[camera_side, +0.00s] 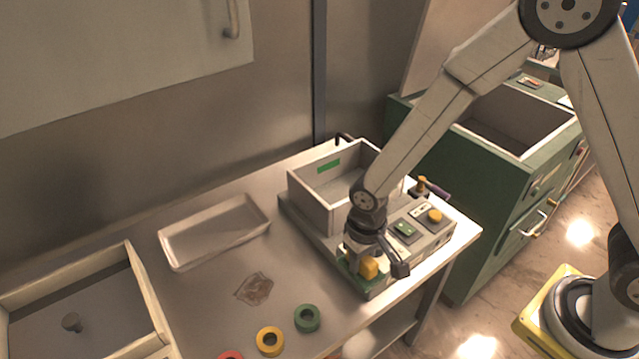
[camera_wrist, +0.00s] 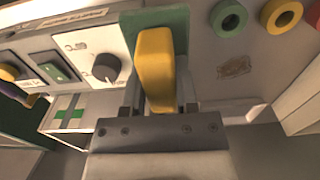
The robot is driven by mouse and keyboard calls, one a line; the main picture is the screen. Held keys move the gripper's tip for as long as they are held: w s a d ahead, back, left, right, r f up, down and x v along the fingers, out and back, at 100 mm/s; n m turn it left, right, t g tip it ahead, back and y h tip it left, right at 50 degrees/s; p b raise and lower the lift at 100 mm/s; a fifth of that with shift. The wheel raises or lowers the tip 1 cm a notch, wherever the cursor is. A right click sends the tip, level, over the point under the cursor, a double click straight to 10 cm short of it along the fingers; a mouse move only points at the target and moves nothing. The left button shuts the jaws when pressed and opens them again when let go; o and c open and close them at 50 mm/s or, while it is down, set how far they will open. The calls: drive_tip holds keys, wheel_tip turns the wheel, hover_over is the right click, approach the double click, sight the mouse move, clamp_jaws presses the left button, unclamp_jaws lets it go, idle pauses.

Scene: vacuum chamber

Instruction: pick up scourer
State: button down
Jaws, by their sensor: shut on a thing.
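A green patch (camera_wrist: 180,28) lies behind the scourer, on the panel's end. My gripper is shut on the scourer. I cannot tell whether the scourer touches the green patch or hangs just above it.
A grey open box (camera_side: 312,205) stands behind the panel, which carries a green switch (camera_side: 404,229) and a yellow button (camera_side: 434,215). A white tray (camera_side: 214,232) lies left. Green (camera_side: 307,318) and yellow (camera_side: 270,341) rings lie at the front. The table between is mostly clear.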

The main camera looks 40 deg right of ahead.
drive_tip(key=shift+s+d+r, duration=0.15)
drive_tip(key=shift+s+r, duration=0.1)
drive_tip(key=shift+s, duration=0.35)
drive_tip(key=c, duration=1.2)
unclamp_jaws()
clamp_jaws()
drive_tip(key=shift+w+a, duration=0.4)
drive_tip(key=shift+w, duration=0.15)
drive_tip(key=w+a+f+n, duration=0.2)
drive_tip(key=w+a+n, duration=0.2)
drive_tip(key=w+a, duration=0.4)
drive_tip(key=w+a+f+n, duration=0.3)
drive_tip(key=w+a+n, duration=0.2)
drive_tip(key=a, duration=0.8)
drive_tip(key=shift+w, duration=1.7)
